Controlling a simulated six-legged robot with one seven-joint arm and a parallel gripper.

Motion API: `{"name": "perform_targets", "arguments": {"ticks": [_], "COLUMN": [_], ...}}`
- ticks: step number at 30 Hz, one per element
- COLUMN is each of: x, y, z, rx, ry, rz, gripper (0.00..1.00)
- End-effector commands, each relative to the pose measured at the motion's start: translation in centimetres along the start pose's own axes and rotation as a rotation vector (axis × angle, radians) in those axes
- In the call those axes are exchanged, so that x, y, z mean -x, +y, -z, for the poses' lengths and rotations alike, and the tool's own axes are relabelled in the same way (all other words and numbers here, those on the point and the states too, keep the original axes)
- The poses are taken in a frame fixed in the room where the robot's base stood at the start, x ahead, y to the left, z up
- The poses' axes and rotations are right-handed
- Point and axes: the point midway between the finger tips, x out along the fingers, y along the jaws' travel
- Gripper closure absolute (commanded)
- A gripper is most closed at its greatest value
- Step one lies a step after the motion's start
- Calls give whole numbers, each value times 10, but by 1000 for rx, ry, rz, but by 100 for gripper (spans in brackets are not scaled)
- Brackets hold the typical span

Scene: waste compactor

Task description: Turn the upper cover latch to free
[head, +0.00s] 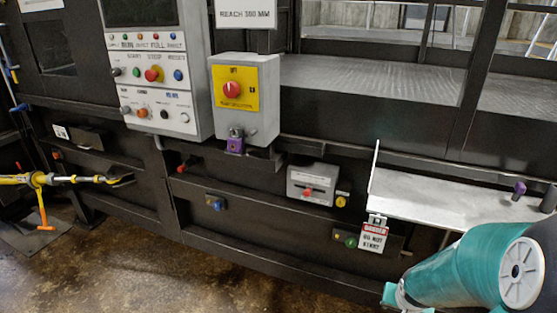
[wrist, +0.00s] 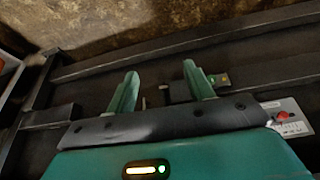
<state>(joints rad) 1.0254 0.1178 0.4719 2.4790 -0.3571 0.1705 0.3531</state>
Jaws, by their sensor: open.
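My gripper (wrist: 160,70) shows in the wrist view, with its two teal fingers apart and nothing clearly held. Beyond the right finger is a dark latch-like block with a green part (wrist: 218,80), partly hidden. A small peg stands between the fingers. In the head view, small fittings on the dark frame include a red one (head: 183,168), a blue one (head: 216,204), a yellow one (head: 341,201) and a green one (head: 350,241). I cannot tell which is the upper cover latch, or its position. My fingers are not clear in the head view.
A grey box with a red switch (head: 312,185) also shows in the wrist view (wrist: 289,117). A danger tag (head: 374,237) hangs beside the green fitting. The brown floor (head: 200,280) in front is clear.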

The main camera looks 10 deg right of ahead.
Motion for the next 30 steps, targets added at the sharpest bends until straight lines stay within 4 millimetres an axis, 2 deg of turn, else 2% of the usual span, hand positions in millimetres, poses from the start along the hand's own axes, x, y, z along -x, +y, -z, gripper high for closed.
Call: {"name": "perform_targets", "arguments": {"ticks": [1,5,11,17,21,25,30], "x": [17,59,128,197,241,267,278], "y": [-11,-35,-75,-112,-131,-140,-142], "z": [5,10,3,-22,-49,-69,-79], "rx": [48,137,255,365,443,499,525], "ry": [13,30,63,94,102,98,92], "rz": [-19,-53,-44,40,137,214,252], "gripper": [47,47,47,47,47,47,47]}}
